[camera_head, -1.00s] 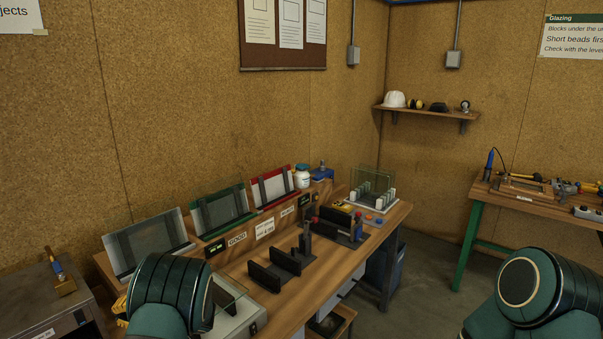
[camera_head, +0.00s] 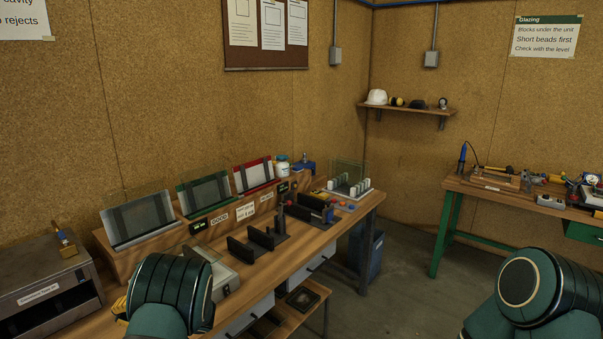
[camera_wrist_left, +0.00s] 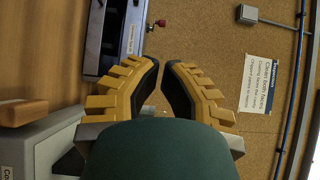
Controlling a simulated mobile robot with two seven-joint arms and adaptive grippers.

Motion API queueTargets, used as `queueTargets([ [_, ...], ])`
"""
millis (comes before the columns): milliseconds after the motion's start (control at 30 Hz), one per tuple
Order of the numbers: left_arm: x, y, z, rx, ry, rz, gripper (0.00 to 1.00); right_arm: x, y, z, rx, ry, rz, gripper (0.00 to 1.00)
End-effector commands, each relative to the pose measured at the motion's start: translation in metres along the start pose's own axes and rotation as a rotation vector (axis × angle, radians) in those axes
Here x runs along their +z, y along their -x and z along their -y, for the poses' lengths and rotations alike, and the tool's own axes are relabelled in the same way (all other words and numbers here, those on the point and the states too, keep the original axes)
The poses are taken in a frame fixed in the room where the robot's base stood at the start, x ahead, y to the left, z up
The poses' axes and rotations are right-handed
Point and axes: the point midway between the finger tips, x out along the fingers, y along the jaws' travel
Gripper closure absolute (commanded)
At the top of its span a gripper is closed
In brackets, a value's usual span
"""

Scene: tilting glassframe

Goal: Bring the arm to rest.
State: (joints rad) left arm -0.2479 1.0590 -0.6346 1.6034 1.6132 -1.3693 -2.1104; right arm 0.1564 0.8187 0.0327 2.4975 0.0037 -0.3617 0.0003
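My left arm (camera_head: 172,293) comes in at the lower left of the head view, bent in front of the workbench. Its gripper (camera_head: 119,308) shows there only as a small yellow patch beside the arm. In the left wrist view, the left gripper (camera_wrist_left: 162,64) has two yellow fingers with black pads. Its tips are apart with a narrow gap, and I see nothing held between them. My right arm (camera_head: 535,292) is at the lower right of the head view, over the floor. The right gripper is out of view.
The wooden workbench (camera_head: 318,239) carries black slotted holders (camera_head: 257,241), panes in a sloped rack (camera_head: 205,192) and a white glass stand (camera_head: 350,192). A grey metal box (camera_head: 45,285) stands left. Another bench (camera_head: 450,185) with tools is right. Open floor (camera_head: 405,265) lies between.

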Motion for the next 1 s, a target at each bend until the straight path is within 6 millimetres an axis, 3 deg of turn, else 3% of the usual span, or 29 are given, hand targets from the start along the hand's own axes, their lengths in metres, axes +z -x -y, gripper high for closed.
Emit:
queueTargets([
  [33, 0.000, -0.001, -0.020, 0.032, 0.028, -0.055, 1.00, 0.001, -0.006, -0.002, 0.000, 0.001, 0.000, 0.53],
  [167, -0.004, 0.009, -0.070, 0.158, 0.127, -0.213, 1.00, 0.003, -0.016, -0.006, 0.002, 0.001, 0.003, 0.53],
  [267, -0.004, 0.026, -0.112, 0.302, 0.204, -0.322, 1.00, 0.004, -0.025, -0.008, 0.002, 0.003, 0.004, 0.53],
  [367, 0.002, 0.054, -0.159, 0.502, 0.284, -0.413, 1.00, 0.006, -0.034, -0.011, 0.003, 0.003, 0.006, 0.53],
  [467, 0.018, 0.094, -0.206, 0.750, 0.356, -0.464, 1.00, 0.008, -0.044, -0.015, 0.005, 0.003, 0.008, 0.53],
  [600, 0.057, 0.164, -0.259, 1.130, 0.414, -0.447, 1.00, 0.011, -0.059, -0.020, 0.007, 0.003, 0.011, 0.53],
  [700, 0.098, 0.217, -0.284, 1.395, 0.413, -0.371, 1.00, 0.013, -0.069, -0.024, 0.009, 0.004, 0.014, 0.53],
  [800, 0.142, 0.264, -0.296, 1.618, 0.377, -0.260, 1.00, 0.015, -0.077, -0.027, 0.010, 0.004, 0.016, 0.53],
  [900, 0.182, 0.298, -0.298, 1.773, 0.322, -0.147, 1.00, 0.017, -0.084, -0.029, 0.011, 0.005, 0.017, 0.53],
  [1000, 0.212, 0.319, -0.296, 1.862, 0.272, -0.059, 1.00, 0.017, -0.087, -0.030, 0.012, 0.005, 0.018, 0.53],
])
